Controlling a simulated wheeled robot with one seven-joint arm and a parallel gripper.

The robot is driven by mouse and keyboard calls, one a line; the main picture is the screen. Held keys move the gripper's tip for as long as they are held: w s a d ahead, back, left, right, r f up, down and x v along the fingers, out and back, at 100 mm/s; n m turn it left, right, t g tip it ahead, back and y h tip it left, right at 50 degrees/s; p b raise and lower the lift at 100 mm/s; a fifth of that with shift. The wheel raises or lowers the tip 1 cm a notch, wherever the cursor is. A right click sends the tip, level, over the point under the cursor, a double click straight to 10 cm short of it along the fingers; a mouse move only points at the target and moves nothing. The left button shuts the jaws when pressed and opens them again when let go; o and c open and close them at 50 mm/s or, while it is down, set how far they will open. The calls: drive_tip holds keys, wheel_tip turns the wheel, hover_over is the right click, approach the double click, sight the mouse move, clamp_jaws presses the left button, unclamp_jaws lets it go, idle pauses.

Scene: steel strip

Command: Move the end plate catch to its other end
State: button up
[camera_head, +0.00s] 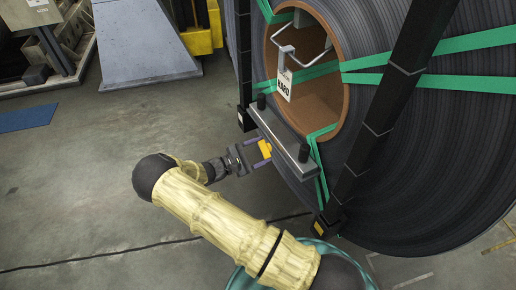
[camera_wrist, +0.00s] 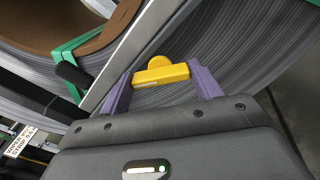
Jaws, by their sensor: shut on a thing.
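The yellow catch (camera_head: 265,149) sits low on the front side of the end plate (camera_head: 281,139), a long grey metal bar across the edge of the coil's bore. In the wrist view the catch (camera_wrist: 160,75) has a rounded knob behind a flat bar. My gripper (camera_head: 257,155) reaches it from the lower left. Its two purple fingers in the wrist view (camera_wrist: 160,82) are shut on the catch, one at each end. The end plate (camera_wrist: 117,54) runs slantwise left of the catch there. How the catch meets the plate is hidden.
The large steel strip coil (camera_head: 430,160) stands on the right, bound with green straps (camera_head: 475,83). A black upright (camera_head: 385,100) crosses its face. A hanging tag (camera_head: 284,85) and white handle (camera_head: 283,47) are in the bore.

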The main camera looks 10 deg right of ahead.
drive_tip(key=m+p, duration=0.1)
drive_tip(key=m, duration=0.4)
drive_tip(key=shift+d+m+p, duration=0.2)
drive_tip(key=shift+m+p, duration=0.1)
drive_tip(key=shift+p, duration=0.1)
drive_tip(key=m, duration=0.5)
drive_tip(key=shift+s+f+m+p, duration=0.1)
drive_tip(key=shift+m+p, duration=0.2)
drive_tip(key=shift+p, duration=0.05)
drive_tip(key=o, duration=1)
drive_tip(key=shift+d, duration=0.1)
drive_tip(key=shift+a, duration=0.25)
